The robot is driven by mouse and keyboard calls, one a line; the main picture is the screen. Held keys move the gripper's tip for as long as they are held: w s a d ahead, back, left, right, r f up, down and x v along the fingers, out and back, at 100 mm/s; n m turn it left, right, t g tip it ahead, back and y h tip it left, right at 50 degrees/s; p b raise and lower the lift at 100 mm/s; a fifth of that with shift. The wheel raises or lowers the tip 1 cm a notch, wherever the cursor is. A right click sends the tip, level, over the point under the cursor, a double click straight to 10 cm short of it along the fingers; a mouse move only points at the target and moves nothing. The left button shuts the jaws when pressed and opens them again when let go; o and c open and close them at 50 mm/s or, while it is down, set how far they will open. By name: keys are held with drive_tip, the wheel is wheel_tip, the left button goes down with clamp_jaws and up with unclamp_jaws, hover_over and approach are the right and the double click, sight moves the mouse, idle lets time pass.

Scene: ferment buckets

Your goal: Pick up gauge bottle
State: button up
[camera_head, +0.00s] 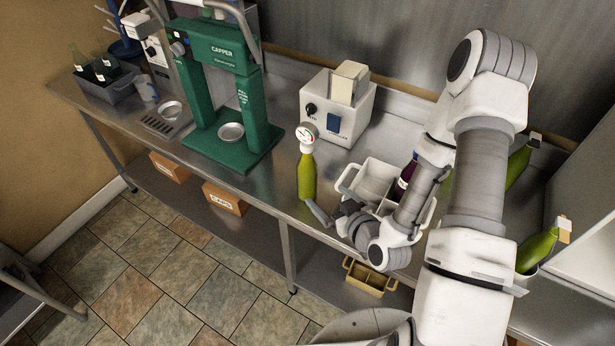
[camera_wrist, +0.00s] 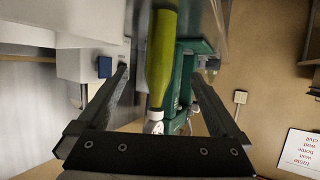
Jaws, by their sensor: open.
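The gauge bottle (camera_head: 307,176) is a green bottle with a round white-faced gauge on its neck. It stands upright near the front edge of the steel counter in the head view. My gripper (camera_head: 330,202) is low, just to the right of the bottle's lower part, and open. In the wrist view the bottle (camera_wrist: 161,55) appears upside down between the two open fingers of my gripper (camera_wrist: 160,74), with its gauge (camera_wrist: 154,127) toward the gripper base. I see no finger touching it. My arm hides part of the counter at right.
A white caddy (camera_head: 375,172) with a dark bottle (camera_head: 407,171) stands right of the gauge bottle, close to my wrist. A white machine (camera_head: 338,112) is behind, and a green capper (camera_head: 222,100) is left. More green bottles (camera_head: 539,248) are at right. The counter left of the bottle is clear.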

sight(312, 183)
drive_tip(key=b+x, duration=0.1)
drive_tip(key=x, duration=0.1)
drive_tip(key=b+x, duration=0.1)
drive_tip(key=shift+w+f, duration=0.25)
drive_tip(key=shift+f, duration=0.15)
drive_tip(key=w+b, duration=0.1)
drive_tip(key=b, duration=0.4)
drive_tip(key=shift+a+f, duration=0.1)
drive_tip(key=shift+a, duration=0.1)
drive_tip(key=shift+w+b, duration=0.15)
drive_tip(key=shift+b, duration=0.3)
drive_tip(key=b, duration=0.4)
drive_tip(key=shift+w+a+f, duration=0.15)
drive_tip(key=shift+a+f, duration=0.1)
drive_tip(key=x, duration=0.4)
drive_tip(key=shift+w+a+b, duration=0.2)
drive_tip(key=shift+w+b, duration=0.15)
drive_tip(key=shift+b, duration=0.05)
drive_tip(key=shift+f+x, duration=0.15)
drive_tip(key=shift+x, duration=1.15)
drive_tip(key=shift+f+x, duration=0.1)
drive_tip(key=shift+x, duration=1.2)
drive_tip(key=shift+s, duration=0.1)
drive_tip(key=shift+r, duration=0.1)
clamp_jaws()
